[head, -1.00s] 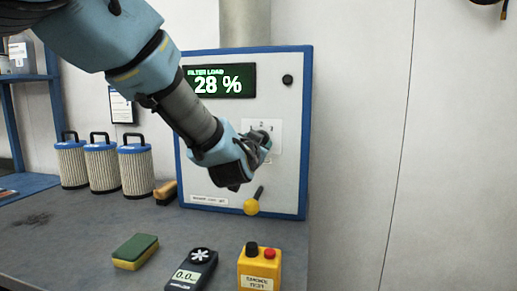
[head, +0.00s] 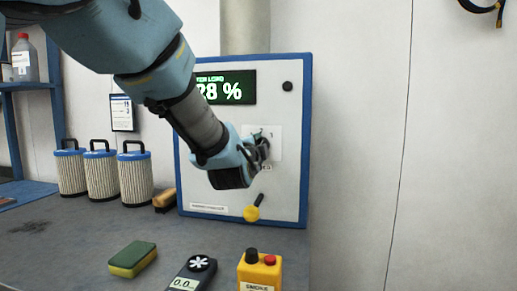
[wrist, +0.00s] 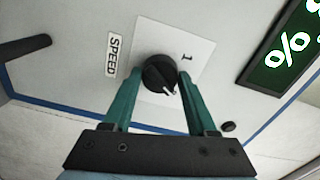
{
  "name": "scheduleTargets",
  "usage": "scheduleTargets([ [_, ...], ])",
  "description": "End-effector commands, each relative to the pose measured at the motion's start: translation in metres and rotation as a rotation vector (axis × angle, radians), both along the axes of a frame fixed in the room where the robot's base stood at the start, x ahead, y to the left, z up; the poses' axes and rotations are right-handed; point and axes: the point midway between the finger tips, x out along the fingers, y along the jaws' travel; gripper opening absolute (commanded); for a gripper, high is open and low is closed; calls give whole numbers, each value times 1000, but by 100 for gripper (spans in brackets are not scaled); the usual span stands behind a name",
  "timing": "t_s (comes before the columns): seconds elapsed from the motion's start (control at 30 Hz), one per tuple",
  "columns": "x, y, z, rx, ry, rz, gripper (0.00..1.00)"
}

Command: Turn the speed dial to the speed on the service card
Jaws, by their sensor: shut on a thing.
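The black speed dial (wrist: 160,74) sits on a white plate on the panel, beside a SPEED label (wrist: 113,54). A white mark shows on the dial's lower right edge in the wrist view. A "1" is printed on the plate; other numbers are hidden or unreadable there. My gripper (wrist: 154,82) is shut on the dial, one teal finger on each side. In the head view my gripper (head: 262,150) is at the dial plate (head: 275,143) and covers most of it. The service card (head: 122,112) hangs on the wall left of the panel; its writing is too small to read surely.
Filters (head: 134,178), a brush (head: 164,198), a sponge (head: 132,259), a meter (head: 192,273) and a yellow button box (head: 260,272) stand on the bench.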

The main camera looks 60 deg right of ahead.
Motion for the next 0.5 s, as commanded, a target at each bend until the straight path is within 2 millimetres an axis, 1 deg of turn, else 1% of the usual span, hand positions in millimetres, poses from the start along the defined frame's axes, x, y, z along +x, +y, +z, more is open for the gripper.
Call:
scheduleTargets([
  [0.2, -1, 0, -1, 43, -124, -1, 2],
  [0.5, 0, 0, -1, 71, -206, 0, 2],
])
